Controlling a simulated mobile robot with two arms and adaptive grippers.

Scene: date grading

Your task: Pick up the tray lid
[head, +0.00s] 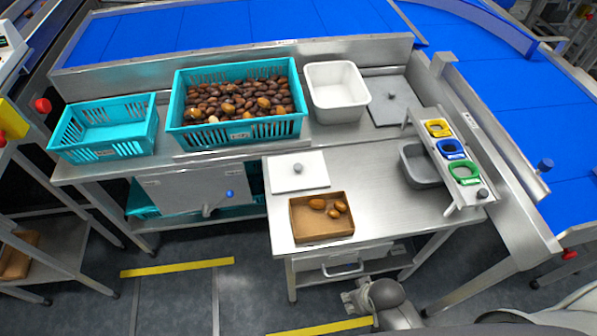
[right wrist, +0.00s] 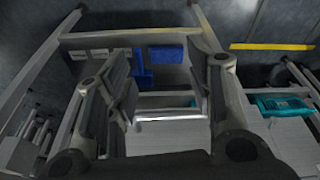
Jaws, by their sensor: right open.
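A white square lid (head: 291,183) with a grey knob lies flat on the steel table, just behind the brown tray (head: 323,231). A grey lid (head: 388,111) with a knob lies flat farther back, right of the white tub. My right gripper (head: 350,298) is low in front of the table, below its top and apart from both lids. In the right wrist view my right gripper (right wrist: 165,80) is open with nothing between its fingers. My left gripper is not in view.
A teal crate (head: 179,131) full of dates, an emptier teal crate (head: 153,121) and a white tub (head: 341,113) stand at the back. A sizing rack (head: 473,179) and grey bin (head: 417,178) stand at right. The table (head: 385,212) is clear right of the tray.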

